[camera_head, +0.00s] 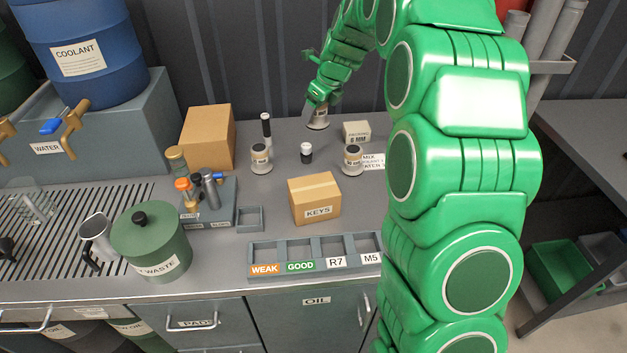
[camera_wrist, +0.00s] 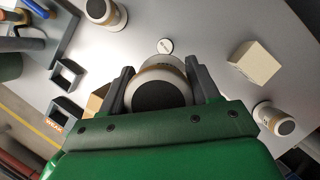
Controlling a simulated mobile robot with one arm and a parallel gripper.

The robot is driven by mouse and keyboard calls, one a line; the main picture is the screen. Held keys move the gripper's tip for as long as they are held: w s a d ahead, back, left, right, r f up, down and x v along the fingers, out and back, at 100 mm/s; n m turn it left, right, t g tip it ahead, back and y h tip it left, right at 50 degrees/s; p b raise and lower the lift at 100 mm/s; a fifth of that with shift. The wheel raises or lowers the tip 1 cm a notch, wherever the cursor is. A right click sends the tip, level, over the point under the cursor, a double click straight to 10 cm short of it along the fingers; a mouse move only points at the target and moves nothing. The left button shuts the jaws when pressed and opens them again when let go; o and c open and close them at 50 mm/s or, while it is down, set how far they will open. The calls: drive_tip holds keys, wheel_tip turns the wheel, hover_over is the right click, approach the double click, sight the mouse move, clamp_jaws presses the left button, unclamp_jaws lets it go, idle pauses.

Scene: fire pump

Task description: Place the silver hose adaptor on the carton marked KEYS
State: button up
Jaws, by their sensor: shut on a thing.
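My gripper (camera_head: 318,108) is shut on a silver hose adaptor (camera_head: 318,121) with a dark round face. It is at the back of the bench, and I cannot tell whether the adaptor touches the bench. In the wrist view the adaptor (camera_wrist: 160,78) sits between the two fingers of my gripper (camera_wrist: 158,72). The brown carton marked KEYS (camera_head: 315,198) stands on the bench nearer the front, apart from my gripper, with a bare taped top. In the wrist view a bit of brown carton (camera_wrist: 96,102) shows beside the left finger, mostly hidden.
Two similar dark-topped adaptors (camera_head: 261,159) (camera_head: 352,161) stand on the bench behind the KEYS carton. A pale packing box (camera_head: 356,132), larger carton (camera_head: 208,137) and labelled tray (camera_head: 316,256) stand around.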

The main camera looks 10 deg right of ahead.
drive_tip(key=s+r+n+g, duration=0.1)
drive_tip(key=s+r+n, duration=0.15)
drive_tip(key=s, duration=1.25)
drive_tip(key=s+r+n, duration=0.2)
drive_tip(key=s+r, duration=0.2)
drive_tip(key=s, duration=1.2)
approach(304, 184)
drive_tip(key=shift+s+a+m+y, duration=0.25)
drive_tip(key=shift+s+a+y, duration=0.1)
drive_tip(key=shift+a+y, duration=0.1)
drive_tip(key=shift+w+a+f, duration=0.1)
drive_tip(key=shift+w+f, duration=0.55)
drive_tip(key=shift+f, duration=0.1)
drive_tip(key=shift+w+f, duration=0.1)
drive_tip(key=shift+f, duration=1.45)
drive_tip(key=shift+f, duration=0.15)
drive_tip(key=o, duration=1.3)
